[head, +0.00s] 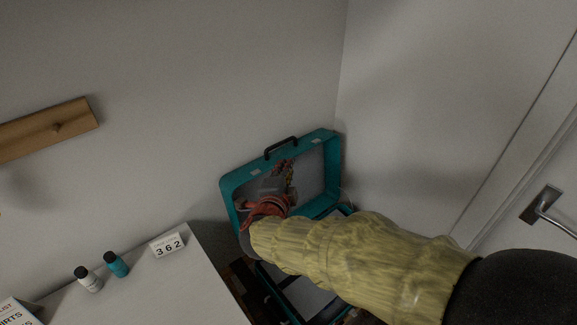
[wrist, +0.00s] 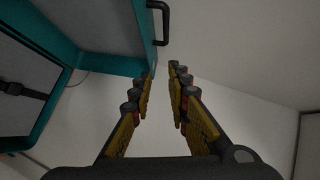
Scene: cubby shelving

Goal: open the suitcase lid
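The teal suitcase stands open in the corner, with its lid (head: 331,165) raised close to upright and a black handle (head: 281,147) on the lid's top edge. The base (head: 290,305) is partly hidden behind my yellow-sleeved arm. My gripper (head: 283,178) is in front of the lid's grey inner face; contact is unclear. In the wrist view my gripper (wrist: 161,72) has its two fingers apart with nothing between them. The teal lid (wrist: 120,64) lies left of the fingers, its edge close to the left fingertip, and the handle (wrist: 160,22) is above.
A white cabinet top (head: 170,285) at lower left holds two small bottles (head: 116,265) and a number block (head: 167,245). A wooden peg rail (head: 45,130) is on the wall. A white door with a metal handle (head: 541,204) is at right.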

